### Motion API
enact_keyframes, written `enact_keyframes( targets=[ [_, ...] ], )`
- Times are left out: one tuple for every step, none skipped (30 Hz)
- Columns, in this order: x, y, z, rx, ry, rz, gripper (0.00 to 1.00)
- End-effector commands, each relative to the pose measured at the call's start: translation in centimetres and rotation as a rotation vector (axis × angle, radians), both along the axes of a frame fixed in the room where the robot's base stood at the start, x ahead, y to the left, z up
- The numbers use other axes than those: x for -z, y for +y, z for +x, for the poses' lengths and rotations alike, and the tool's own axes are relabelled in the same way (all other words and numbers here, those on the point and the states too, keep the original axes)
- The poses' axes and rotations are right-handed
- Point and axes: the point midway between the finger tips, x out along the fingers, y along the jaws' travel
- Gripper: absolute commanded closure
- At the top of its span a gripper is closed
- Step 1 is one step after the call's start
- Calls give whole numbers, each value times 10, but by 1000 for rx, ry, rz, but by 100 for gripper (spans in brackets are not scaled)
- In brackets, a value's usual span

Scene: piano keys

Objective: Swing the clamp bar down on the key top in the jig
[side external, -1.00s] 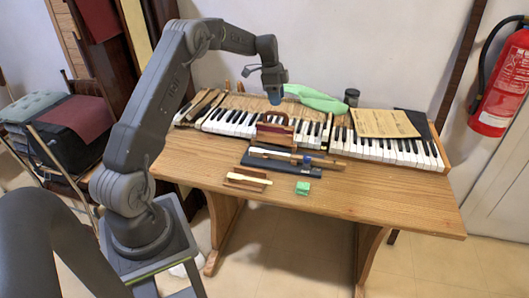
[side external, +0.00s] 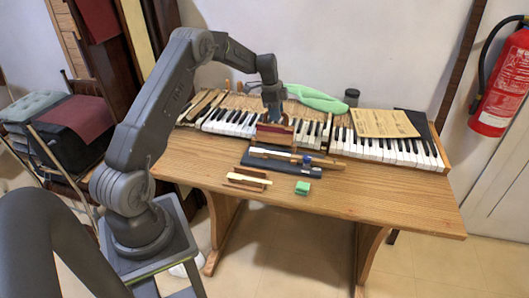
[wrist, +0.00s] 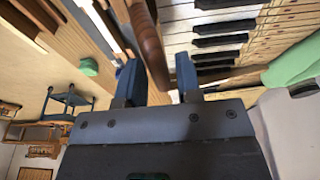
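The jig (side external: 262,164) is a dark flat base near the middle of the table, with a pale wooden key (side external: 285,155) lying along it and a blue knob on it. A reddish-brown upright frame (side external: 272,138), seemingly the raised clamp bar, stands just behind the key. My gripper (side external: 274,112) points down over the frame's top. In the wrist view the frame's rounded bar (wrist: 148,45) runs between my two blue fingertips (wrist: 157,75). The fingers are apart, with gaps visible beside the bar. The fingers hide part of the frame in the side view.
The piano keyboard (side external: 380,148) lies behind the jig. A brown block with a pale strip (side external: 248,180) and a green block (side external: 302,188) lie in front. A green cloth-like item (side external: 318,99), a dark jar (side external: 351,97) and a paper sheet (side external: 385,123) are behind. The front right tabletop is clear.

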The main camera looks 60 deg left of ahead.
Motion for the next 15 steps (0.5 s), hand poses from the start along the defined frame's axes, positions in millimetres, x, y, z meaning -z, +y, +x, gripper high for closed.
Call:
enact_keyframes(
  targets=[
    [0, 0, 0, 0, 0, 0, 73],
    [0, 0, 0, 0, 0, 0, 76],
    [0, 0, 0, 0, 0, 0, 79],
    [0, 0, 0, 0, 0, 0, 82],
    [0, 0, 0, 0, 0, 0, 85],
    [0, 0, 0, 0, 0, 0, 89],
    [0, 0, 0, 0, 0, 0, 92],
    [0, 0, 0, 0, 0, 0, 92],
    [0, 0, 0, 0, -1, 1, 92],
    [0, 0, 0, 0, -1, 1, 92],
    [-1, 0, 0, 0, -1, 1, 92],
    [-1, -1, -1, 0, -1, 1, 92],
    [-1, -1, -1, 0, -1, 1, 92],
    [-2, -2, -2, 0, -1, 1, 92],
    [-2, -3, -3, 0, -1, 1, 93]
  ],
)
